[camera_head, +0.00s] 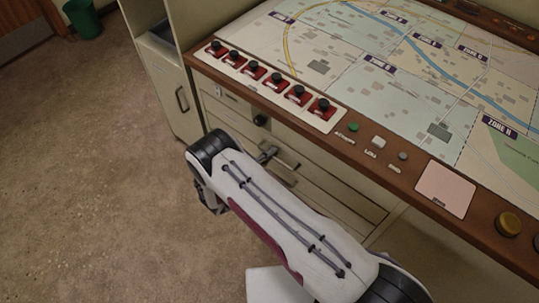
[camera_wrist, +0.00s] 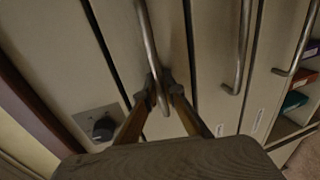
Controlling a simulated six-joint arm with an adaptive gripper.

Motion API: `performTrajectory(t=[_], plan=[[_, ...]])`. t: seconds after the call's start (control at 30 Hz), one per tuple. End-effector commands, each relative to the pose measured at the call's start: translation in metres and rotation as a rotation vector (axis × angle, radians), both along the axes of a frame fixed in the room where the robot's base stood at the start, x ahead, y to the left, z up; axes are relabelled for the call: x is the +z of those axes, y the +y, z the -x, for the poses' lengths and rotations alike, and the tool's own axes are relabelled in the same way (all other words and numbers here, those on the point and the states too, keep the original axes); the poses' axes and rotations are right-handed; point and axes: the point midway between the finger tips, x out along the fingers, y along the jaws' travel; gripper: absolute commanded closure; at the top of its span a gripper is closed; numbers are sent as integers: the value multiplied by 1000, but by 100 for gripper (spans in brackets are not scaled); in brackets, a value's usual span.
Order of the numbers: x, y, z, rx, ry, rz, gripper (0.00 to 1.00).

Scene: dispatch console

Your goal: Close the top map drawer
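The top map drawer (camera_wrist: 125,30) has a pale front with a metal bar handle (camera_wrist: 147,40). In the wrist view the handle runs between the two fingertips of my gripper (camera_wrist: 163,92). Both fingertips sit close against the bar near its lower end, so my gripper looks shut on it. A dark gap lines each side of this drawer front; how far it stands out I cannot tell. In the head view the drawer bank (camera_head: 335,192) lies under the map console, and my arm covers much of it and the gripper.
A dark knob (camera_wrist: 103,128) on a plate is beside the top drawer. Other drawer handles (camera_wrist: 241,50) and shelves with coloured binders (camera_wrist: 296,100) lie to the right in the wrist view. The map console (camera_head: 365,75) overhangs the drawers. The floor (camera_head: 85,160) at left is clear.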

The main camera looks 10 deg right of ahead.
Motion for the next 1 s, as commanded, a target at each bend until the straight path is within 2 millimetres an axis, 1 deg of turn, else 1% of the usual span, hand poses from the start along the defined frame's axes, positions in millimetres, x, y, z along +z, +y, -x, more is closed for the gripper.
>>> performTrajectory(t=[0.03,0.33,0.57,0.77,1.0], plan=[[1,-2,-2,-5,-4,-1,86],[1,-3,-1,-6,-2,-1,86],[1,1,2,-4,-1,-1,86],[5,12,13,-2,-2,0,86],[11,34,34,0,-1,0,86]])
